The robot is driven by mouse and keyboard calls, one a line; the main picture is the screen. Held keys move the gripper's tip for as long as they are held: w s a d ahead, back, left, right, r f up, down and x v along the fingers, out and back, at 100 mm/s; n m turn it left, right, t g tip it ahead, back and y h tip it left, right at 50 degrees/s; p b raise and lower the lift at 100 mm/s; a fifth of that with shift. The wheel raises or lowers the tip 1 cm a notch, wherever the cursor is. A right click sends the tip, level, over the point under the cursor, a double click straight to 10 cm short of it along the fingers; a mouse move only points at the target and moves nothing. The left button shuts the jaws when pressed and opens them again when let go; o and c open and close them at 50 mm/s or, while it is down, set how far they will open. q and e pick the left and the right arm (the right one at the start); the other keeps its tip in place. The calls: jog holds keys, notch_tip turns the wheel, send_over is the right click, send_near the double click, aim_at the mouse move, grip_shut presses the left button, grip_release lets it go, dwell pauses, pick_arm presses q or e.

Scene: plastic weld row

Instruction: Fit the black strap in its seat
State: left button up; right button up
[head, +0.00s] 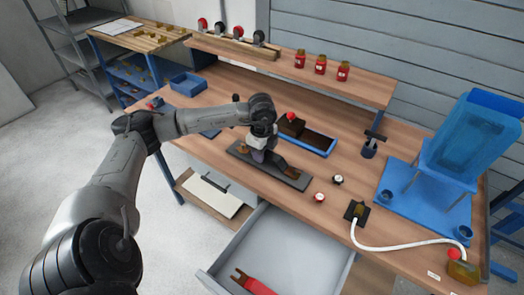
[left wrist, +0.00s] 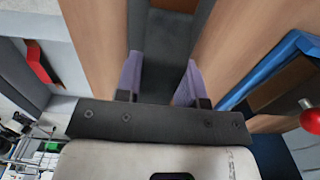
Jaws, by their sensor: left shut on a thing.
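My left gripper (head: 262,160) is low over a long dark plate (head: 295,181) on the bench. In the left wrist view its two purple fingers (left wrist: 160,88) stand on either side of a dark grey strip (left wrist: 165,70), which looks like the black strap. The gripper is shut on it. The strip's near end is hidden by the gripper body. A brown piece (head: 264,174) shows beside the fingers on the plate. I cannot make out the seat itself, or whether the strip touches the plate. My right gripper is not in view.
A blue tray (head: 322,151) with dark brown contents lies just behind the plate. An open drawer (head: 285,245) with a red tool (head: 252,283) juts out in front. A blue stand (head: 430,200) and a white cable (head: 400,246) occupy the right side.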

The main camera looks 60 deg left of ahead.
pick_arm(q)
jog(key=shift+f, duration=0.1)
jog(key=o, duration=1)
jog(key=shift+o, duration=0.6)
jog(key=o, duration=0.3)
notch_tip(320, 180, up, 3)
jog(key=p, duration=0.2)
jog(key=shift+p, duration=0.35)
jog(key=shift+r+p, duration=1.7)
jog(key=shift+r, duration=0.35)
